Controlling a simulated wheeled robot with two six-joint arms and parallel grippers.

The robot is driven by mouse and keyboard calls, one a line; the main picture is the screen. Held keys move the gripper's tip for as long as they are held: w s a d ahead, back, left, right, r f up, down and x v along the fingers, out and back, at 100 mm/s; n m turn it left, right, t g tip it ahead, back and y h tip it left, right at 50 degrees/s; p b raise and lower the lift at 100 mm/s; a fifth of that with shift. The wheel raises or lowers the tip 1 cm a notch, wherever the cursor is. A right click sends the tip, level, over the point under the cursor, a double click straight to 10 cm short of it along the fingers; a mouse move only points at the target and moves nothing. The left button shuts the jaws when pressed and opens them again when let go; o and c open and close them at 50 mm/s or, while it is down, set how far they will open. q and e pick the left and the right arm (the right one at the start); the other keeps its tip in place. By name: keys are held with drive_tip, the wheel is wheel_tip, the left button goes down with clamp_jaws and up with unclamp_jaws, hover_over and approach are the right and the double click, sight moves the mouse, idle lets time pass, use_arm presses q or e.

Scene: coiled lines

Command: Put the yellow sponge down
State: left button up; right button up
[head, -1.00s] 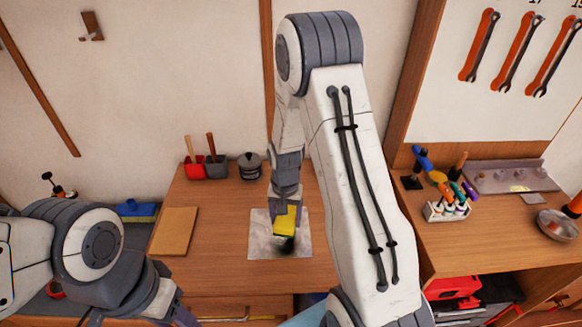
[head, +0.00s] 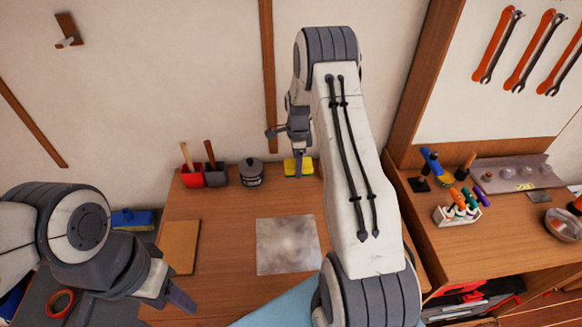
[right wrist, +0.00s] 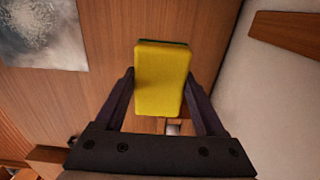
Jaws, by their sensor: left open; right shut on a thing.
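The yellow sponge (head: 291,168), with a thin green layer, is held in my right gripper (head: 299,166) by the back edge of the wooden table. In the right wrist view the sponge (right wrist: 161,78) sits between the two fingers. I cannot tell whether its underside touches the table. My left gripper (head: 172,298) is open and empty at the table's front left.
A grey metal sheet (head: 287,245) lies mid-table, with a brown board (head: 179,246) to its left. A dark lidded pot (head: 251,173) and red and grey bins (head: 203,175) stand along the back, left of the sponge. A second bench (head: 480,238) stands to the right.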

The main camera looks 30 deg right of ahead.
sight(291, 163)
drive_tip(key=w+f, duration=0.2)
drive_tip(key=w, duration=0.1)
drive_tip(key=shift+w+a+p, duration=0.1)
drive_tip(key=shift+a+p, duration=0.1)
drive_tip(key=shift+p, duration=0.15)
wheel_tip(291, 163, down, 4)
drive_tip(key=shift+r+p, duration=0.25)
drive_tip(key=shift+p, duration=0.7)
drive_tip(key=shift+f, duration=0.3)
drive_tip(key=shift+w, duration=0.1)
